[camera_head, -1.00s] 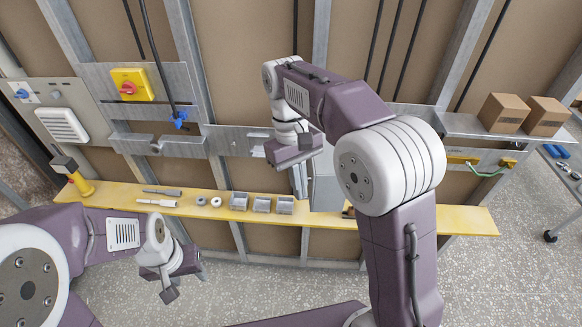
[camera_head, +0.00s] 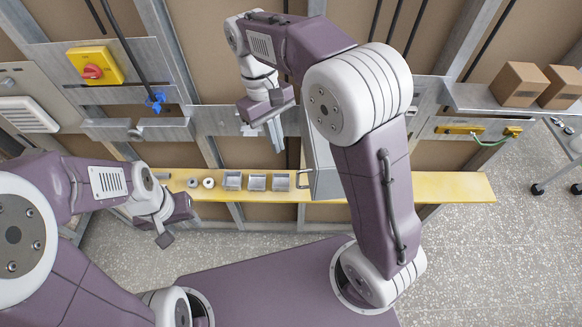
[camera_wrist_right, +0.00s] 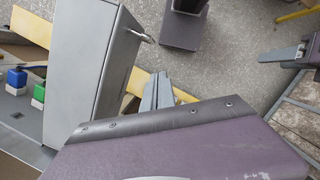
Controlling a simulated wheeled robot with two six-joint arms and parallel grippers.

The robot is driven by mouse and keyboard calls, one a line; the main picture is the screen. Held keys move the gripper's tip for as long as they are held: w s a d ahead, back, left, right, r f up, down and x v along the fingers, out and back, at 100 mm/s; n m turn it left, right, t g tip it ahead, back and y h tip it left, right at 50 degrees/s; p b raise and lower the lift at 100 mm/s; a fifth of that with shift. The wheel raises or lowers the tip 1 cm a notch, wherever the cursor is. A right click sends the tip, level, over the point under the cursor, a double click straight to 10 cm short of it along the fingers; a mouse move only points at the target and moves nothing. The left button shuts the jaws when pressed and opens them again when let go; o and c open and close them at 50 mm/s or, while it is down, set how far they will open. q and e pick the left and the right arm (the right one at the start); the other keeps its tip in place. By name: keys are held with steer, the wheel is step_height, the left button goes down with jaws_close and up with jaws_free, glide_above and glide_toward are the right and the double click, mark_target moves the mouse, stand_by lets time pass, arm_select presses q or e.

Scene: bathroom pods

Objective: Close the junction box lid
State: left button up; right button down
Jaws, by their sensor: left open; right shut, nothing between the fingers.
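The junction box lid (camera_head: 322,170) is a grey metal panel with a bar handle (camera_head: 303,181), partly hidden behind my right arm. In the right wrist view the lid (camera_wrist_right: 95,75) stands open, swung out from the box (camera_wrist_right: 22,118), whose inside shows blue and green parts. My right gripper (camera_head: 275,137) is shut and empty, left of the lid in the head view. In the right wrist view its fingers (camera_wrist_right: 157,92) are on the handle side of the lid, close to it; contact cannot be told. My left gripper (camera_head: 172,222) is open and empty, low at the left.
A yellow shelf (camera_head: 420,188) runs below, with several small grey boxes (camera_head: 232,181) and rings (camera_head: 208,183) on it. A yellow switch with a red knob (camera_head: 95,65) is at upper left. Cardboard boxes (camera_head: 518,84) stand on a shelf at right. The floor in front is open.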

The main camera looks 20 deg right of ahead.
arm_select(q)
steer(key=shift+w+r+p, duration=0.6)
steer(key=shift+r+p, duration=0.35)
steer(key=shift+p, duration=0.05)
arm_select(e)
steer(key=s+d+f, duration=0.2)
steer(key=s+f, duration=0.1)
steer(key=f, duration=0.3)
steer(key=shift+s+d+f, duration=0.2)
steer(key=shift+s+f, duration=0.1)
steer(key=shift+s, duration=0.1)
